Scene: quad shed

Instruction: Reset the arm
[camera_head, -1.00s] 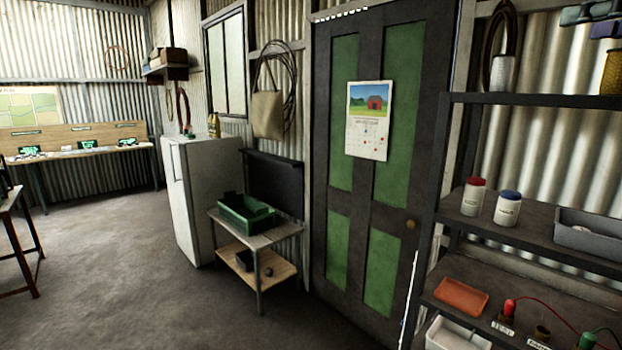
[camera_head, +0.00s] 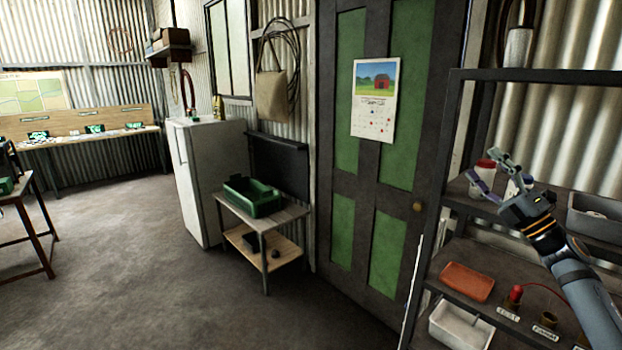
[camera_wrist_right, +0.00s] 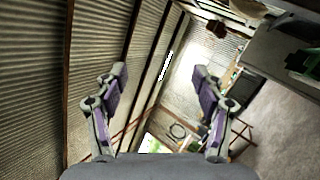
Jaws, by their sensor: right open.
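My right arm comes in from the lower right of the head view. Its gripper (camera_head: 490,173) is open and empty, raised in front of the shelf's upper board, and partly covers the red-capped jar (camera_head: 487,165) and the jar beside it. In the right wrist view the two purple-padded fingers (camera_wrist_right: 159,90) stand wide apart with nothing between them. That view is tilted and looks along the corrugated wall. My left gripper is not in view.
A dark shelf (camera_head: 462,204) on the right holds a grey bin (camera_head: 600,212), an orange tray (camera_head: 467,281) and a white tray (camera_head: 460,325). A green door (camera_head: 345,195), a small table with a green crate (camera_head: 253,197) and a white fridge (camera_head: 205,165) stand left. Open floor lies left.

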